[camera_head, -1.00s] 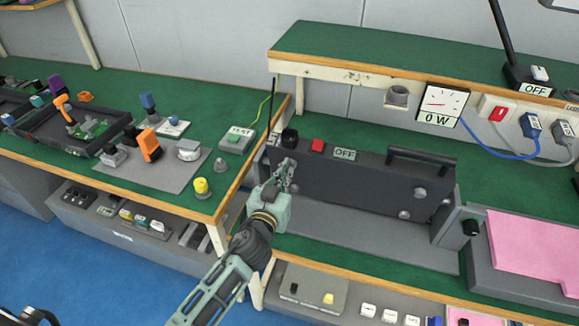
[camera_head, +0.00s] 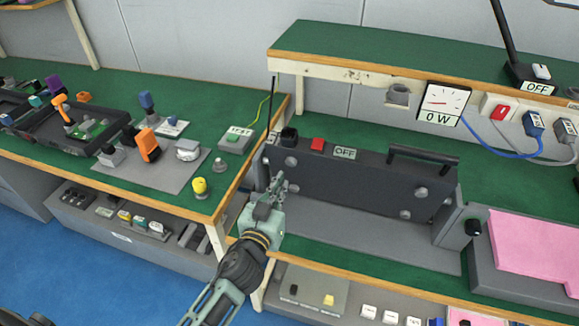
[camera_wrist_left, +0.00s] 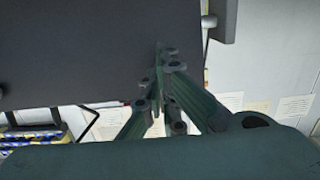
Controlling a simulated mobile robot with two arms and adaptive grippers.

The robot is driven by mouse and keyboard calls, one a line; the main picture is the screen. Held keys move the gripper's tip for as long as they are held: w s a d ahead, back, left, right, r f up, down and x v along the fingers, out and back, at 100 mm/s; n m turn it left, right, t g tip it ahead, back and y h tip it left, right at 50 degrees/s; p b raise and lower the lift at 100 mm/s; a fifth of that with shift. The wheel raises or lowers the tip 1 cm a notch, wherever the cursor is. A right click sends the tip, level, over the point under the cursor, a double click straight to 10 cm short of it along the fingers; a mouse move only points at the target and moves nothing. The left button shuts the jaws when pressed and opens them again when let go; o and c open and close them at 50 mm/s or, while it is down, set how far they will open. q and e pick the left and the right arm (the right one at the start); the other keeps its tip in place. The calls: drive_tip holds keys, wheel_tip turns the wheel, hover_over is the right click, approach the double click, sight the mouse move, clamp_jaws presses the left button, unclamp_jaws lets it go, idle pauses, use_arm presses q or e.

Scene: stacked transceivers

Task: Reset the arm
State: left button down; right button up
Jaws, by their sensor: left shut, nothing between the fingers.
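My left arm comes in from the bottom of the head view. Its left gripper (camera_head: 279,184) is shut and empty, just in front of the left end of the dark transceiver (camera_head: 360,183). The transceiver stands upright on the green bench and has a red button, a black knob, a display reading OFF and a black handle on top. In the left wrist view the gripper fingers (camera_wrist_left: 158,90) are together, with the dark panel behind them. I cannot tell whether they touch it. My right gripper is not in view.
A side bench (camera_head: 220,79) at the left holds a black tray (camera_head: 73,151), a grey mat with several parts, and a TEST box (camera_head: 237,139). A pink sheet (camera_head: 525,240) lies at the right. A power meter (camera_head: 442,105) reads 0 W. A raised shelf (camera_head: 400,60) runs behind.

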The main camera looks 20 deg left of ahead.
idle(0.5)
use_arm(q)
drive_tip(key=s+a+f+n+g+y, duration=0.1)
drive_tip(key=s+a+f+g+y, duration=0.1)
drive_tip(key=s+a+f+g, duration=0.3)
drive_tip(key=s+a+f+n+g+y, duration=0.1)
drive_tip(key=s+a+f+g, duration=0.1)
drive_tip(key=s, duration=0.5)
drive_tip(key=s+d+f+m+g+h, duration=0.1)
drive_tip(key=s+d+f+m+g, duration=0.15)
drive_tip(key=s, duration=0.65)
drive_tip(key=s+d+f+m+g+h, duration=0.15)
drive_tip(key=s+g, duration=0.25)
drive_tip(key=s, duration=0.6)
wheel_tip(320, 180, down, 24)
drive_tip(key=g, duration=0.1)
drive_tip(key=s+a+f+g, duration=0.1)
drive_tip(key=s+a+f, duration=0.2)
drive_tip(key=s+f, duration=1.4)
drive_tip(key=shift+s+a+f+g, duration=0.15)
drive_tip(key=shift+s+f+g, duration=0.25)
drive_tip(key=shift+s, duration=0.1)
